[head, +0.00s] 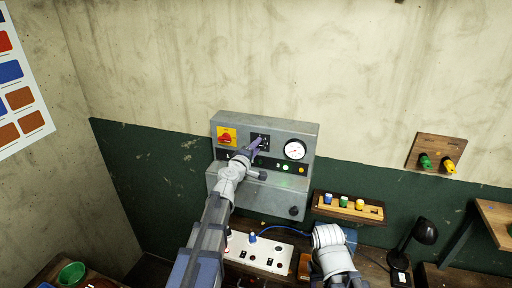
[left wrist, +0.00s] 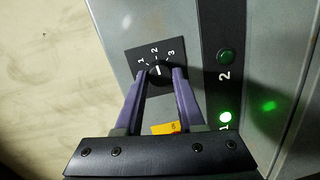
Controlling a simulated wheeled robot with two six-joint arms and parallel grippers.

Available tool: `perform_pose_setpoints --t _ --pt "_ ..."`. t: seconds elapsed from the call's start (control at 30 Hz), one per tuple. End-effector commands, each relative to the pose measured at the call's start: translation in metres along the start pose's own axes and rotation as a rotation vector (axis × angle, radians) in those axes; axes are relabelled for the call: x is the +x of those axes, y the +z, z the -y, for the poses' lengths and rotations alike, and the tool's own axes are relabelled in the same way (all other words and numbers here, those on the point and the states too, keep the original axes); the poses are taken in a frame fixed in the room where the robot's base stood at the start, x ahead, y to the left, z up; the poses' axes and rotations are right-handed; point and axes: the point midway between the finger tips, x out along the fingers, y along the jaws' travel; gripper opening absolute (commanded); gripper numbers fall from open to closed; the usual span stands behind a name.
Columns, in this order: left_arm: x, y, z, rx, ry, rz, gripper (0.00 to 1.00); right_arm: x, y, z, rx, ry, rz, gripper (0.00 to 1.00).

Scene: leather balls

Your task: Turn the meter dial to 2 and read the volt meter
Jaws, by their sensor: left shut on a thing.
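The grey metal meter panel (head: 228,118) is on the wall. Its black dial knob (left wrist: 160,70) sits on a black plate marked 1, 2 and 3 in the left wrist view. A short white mark on the knob faces roughly the 2; I cannot tell exactly. My left gripper (head: 257,146) is at the dial, its purple fingers (left wrist: 160,84) shut on either side of the knob. The round white volt meter (head: 294,149) is to the right of the dial; its reading is too small to tell. My right arm is at the lower right, its fingers not visible.
A red switch (head: 226,137) on yellow is left of the dial. A wooden holder (head: 348,213), a black lamp (head: 425,231) and a white socket box (head: 262,251) are below.

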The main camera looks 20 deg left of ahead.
Motion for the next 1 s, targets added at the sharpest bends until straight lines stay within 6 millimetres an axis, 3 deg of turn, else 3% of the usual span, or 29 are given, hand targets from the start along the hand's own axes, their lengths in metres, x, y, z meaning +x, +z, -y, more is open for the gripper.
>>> perform_pose_setpoints --t 0.67,0.7,0.93,1.0 --pt "-0.0013 0.0023 0.0008 0.055 -0.006 0.002 0.00 -0.0004 0.0000 0.0000 0.001 0.000 0.000 0.50" --pt "-0.0013 0.0022 0.0008 0.055 -0.006 0.002 0.42 -0.0004 0.0000 0.0000 0.001 0.000 0.000 0.50" --pt "-0.0007 0.0013 0.0004 0.054 -0.006 0.000 0.68 -0.0007 0.0001 -0.0001 0.001 0.000 0.000 0.50" --pt "-0.0006 0.0011 0.0003 0.053 -0.006 -0.001 0.68 -0.0008 0.0000 -0.0001 0.001 0.000 0.000 0.50"
